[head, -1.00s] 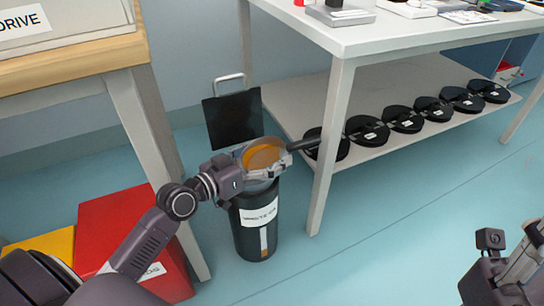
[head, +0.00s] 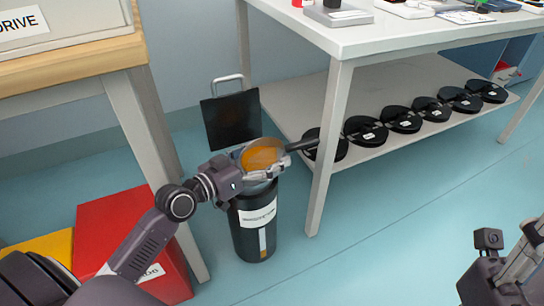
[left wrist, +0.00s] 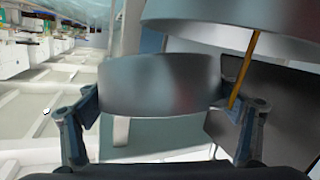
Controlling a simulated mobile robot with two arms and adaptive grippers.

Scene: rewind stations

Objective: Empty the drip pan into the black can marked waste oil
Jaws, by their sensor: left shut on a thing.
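The drip pan (head: 262,157) is a round grey-silver pan with amber oil in it and a dark handle pointing right. My left gripper (head: 250,170) is shut on its near left rim and holds it over the black can (head: 256,230) with a white label. The pan looks tilted, and it hides the can's mouth. In the left wrist view the pan's silver wall (left wrist: 160,85) lies between the fingers, and a thin amber streak (left wrist: 243,75) runs beside it, perhaps oil. My right gripper (head: 505,275) is at the lower right; its jaws are unclear.
A white table (head: 350,42) stands right of the can, with several black reels (head: 400,118) on its lower shelf. A black panel with a handle (head: 230,118) stands behind the can. A red bin (head: 125,235) is at left. The floor at front right is clear.

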